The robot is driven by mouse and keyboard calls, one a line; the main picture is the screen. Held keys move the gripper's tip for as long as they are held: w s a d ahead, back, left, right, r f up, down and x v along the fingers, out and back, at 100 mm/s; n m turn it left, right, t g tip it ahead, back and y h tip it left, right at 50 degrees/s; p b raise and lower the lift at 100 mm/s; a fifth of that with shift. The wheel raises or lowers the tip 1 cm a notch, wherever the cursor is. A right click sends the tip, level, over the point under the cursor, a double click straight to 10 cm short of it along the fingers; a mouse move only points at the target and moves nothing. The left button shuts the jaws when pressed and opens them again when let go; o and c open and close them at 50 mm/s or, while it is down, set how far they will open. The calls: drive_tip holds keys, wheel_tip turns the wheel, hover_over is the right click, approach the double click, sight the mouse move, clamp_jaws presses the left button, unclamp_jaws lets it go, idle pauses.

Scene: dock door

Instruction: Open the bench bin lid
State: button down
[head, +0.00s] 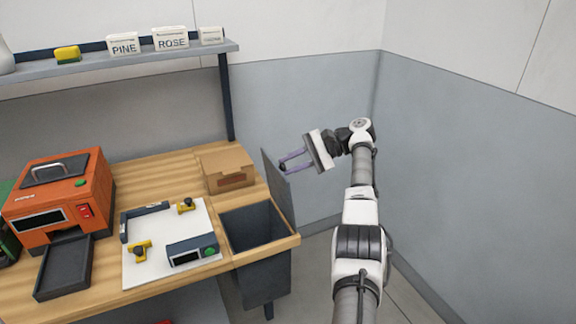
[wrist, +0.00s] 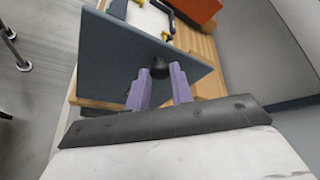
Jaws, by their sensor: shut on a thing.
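The bench bin (head: 262,262) is a dark grey box set into the right end of the workbench, and its top is uncovered. Its flat grey lid (head: 281,194) stands up steeply along the bin's right edge. The lid's outer face fills the upper middle of the wrist view (wrist: 115,55). A small black knob (wrist: 160,65) sticks out of that face. My gripper (head: 283,163) reaches the lid from the right, with its purple fingers shut on the knob. The fingers show on both sides of the knob in the wrist view. The bin's floor is dark and hard to make out.
A cardboard box (head: 226,171) sits behind the bin. A white board (head: 160,255) with yellow clamps and a small device lies left of it, then an orange machine (head: 80,190). A shelf (head: 120,63) runs above. Open floor and grey walls lie right.

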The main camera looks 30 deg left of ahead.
drive_tip(key=shift+w+d+f, duration=0.1)
drive_tip(key=shift+w+d, duration=0.15)
drive_tip(key=shift+w, duration=0.05)
idle(0.5)
drive_tip(key=c, duration=1.2)
unclamp_jaws()
drive_tip(key=shift+s+a, duration=0.1)
